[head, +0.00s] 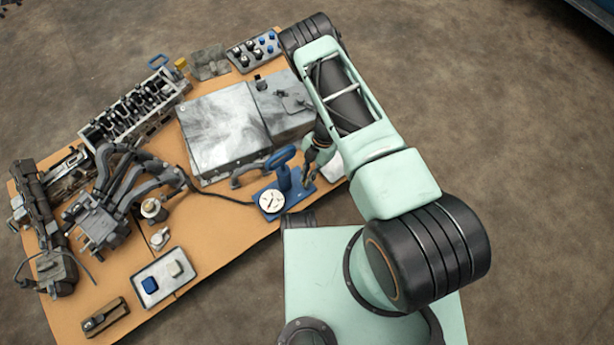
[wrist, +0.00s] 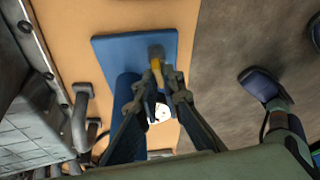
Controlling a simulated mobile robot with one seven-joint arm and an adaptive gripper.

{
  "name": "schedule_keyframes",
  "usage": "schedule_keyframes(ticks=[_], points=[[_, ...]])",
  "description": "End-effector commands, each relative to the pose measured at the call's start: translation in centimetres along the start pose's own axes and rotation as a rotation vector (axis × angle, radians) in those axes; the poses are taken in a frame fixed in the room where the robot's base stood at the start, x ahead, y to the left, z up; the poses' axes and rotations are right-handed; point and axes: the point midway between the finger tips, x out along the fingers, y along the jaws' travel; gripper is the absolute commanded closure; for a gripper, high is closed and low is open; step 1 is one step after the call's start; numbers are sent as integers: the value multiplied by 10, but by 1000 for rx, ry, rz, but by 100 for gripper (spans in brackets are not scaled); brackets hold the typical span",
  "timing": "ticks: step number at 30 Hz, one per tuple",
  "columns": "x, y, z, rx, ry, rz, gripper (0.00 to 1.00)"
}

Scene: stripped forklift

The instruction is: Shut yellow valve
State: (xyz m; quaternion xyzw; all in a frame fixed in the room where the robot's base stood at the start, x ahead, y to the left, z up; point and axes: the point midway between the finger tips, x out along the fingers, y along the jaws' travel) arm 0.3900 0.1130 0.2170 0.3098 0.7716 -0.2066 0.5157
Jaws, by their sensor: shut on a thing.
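The yellow valve lever (wrist: 157,71) shows in the wrist view as a short yellow bar with a grey-brown end, over the blue base plate (wrist: 108,55). My gripper (wrist: 159,88) has its two fingers on either side of the lever, closed on it. In the head view my gripper (head: 309,172) is down at the right end of the blue base (head: 297,196), and the lever is hidden there by the fingers. A blue post with a loop handle (head: 281,158) and a white-faced gauge (head: 271,201) stand on the same base, left of my gripper.
A large grey metal box (head: 222,128) stands behind the blue base. A black hose (head: 220,196) runs left from the gauge. A tray with a blue and a pale block (head: 160,282) lies front left. The bench's front edge is close to the base.

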Motion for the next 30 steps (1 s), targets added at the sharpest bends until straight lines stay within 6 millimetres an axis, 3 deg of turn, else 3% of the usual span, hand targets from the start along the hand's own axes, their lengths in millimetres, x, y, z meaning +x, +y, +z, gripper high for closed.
schedule_keyframes(ticks=[7, 18, 19, 23, 30], points=[[0, -1, 0, 189, 0, 78, 100], [0, -1, 0, 215, 0, 88, 100], [0, -1, 0, 215, 0, 88, 90], [0, -1, 0, 214, 0, 88, 76], [0, -1, 0, 212, 0, 87, 75]])
